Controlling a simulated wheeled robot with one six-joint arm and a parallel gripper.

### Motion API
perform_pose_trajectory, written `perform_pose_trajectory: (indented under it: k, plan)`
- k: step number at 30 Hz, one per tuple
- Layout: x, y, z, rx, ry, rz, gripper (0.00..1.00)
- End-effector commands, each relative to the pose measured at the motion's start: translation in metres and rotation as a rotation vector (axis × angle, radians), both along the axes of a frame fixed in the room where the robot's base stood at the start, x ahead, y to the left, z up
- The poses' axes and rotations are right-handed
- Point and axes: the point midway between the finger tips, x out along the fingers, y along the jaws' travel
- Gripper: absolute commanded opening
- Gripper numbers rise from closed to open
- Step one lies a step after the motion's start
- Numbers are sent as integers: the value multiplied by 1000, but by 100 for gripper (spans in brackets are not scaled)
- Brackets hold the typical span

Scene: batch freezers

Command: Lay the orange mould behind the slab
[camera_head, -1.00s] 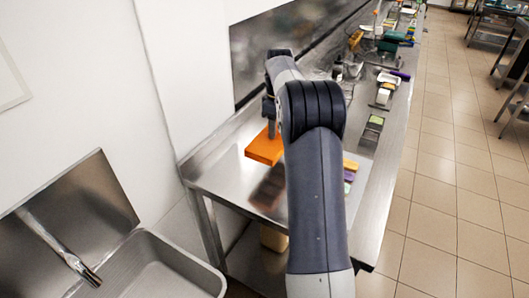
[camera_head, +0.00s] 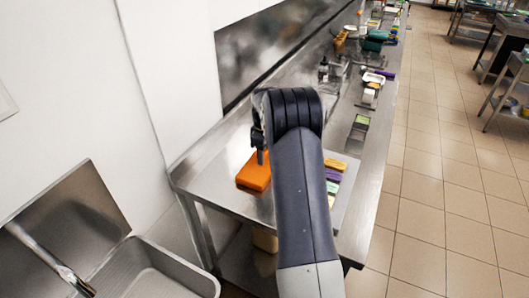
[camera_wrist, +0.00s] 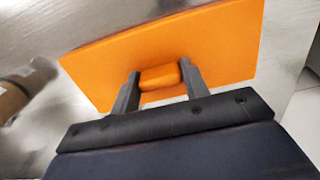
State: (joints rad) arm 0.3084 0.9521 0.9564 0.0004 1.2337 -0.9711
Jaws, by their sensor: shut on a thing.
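The orange mould (camera_head: 253,172) is a flat orange block at the left part of the steel counter, left of my arm. My gripper (camera_head: 261,157) is above it and shut on it. In the wrist view my gripper (camera_wrist: 160,78) has both fingers on the raised grip in the middle of the orange mould (camera_wrist: 215,45). The mould looks low, at or just above the counter; I cannot tell if it touches. A pale slab (camera_head: 345,196) carrying small coloured pieces lies right of my arm, partly hidden by it.
The steel counter (camera_head: 215,180) runs away to the upper right, with a wall behind. A sink (camera_head: 150,272) is at lower left. Open floor (camera_head: 430,190) lies right.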

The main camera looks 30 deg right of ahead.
Motion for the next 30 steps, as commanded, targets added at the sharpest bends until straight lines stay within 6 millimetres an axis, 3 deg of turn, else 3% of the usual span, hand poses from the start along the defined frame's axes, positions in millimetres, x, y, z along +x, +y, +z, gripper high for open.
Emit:
perform_pose_trajectory:
  k: [2,3,11,22,30]
  plan:
    - [0,0,-3,0,0,0,20]
    - [0,0,-4,0,0,0,44]
    - [0,0,-3,0,0,0,65]
    - [1,0,7,-1,-3,0,65]
    - [1,0,61,-2,-5,0,65]
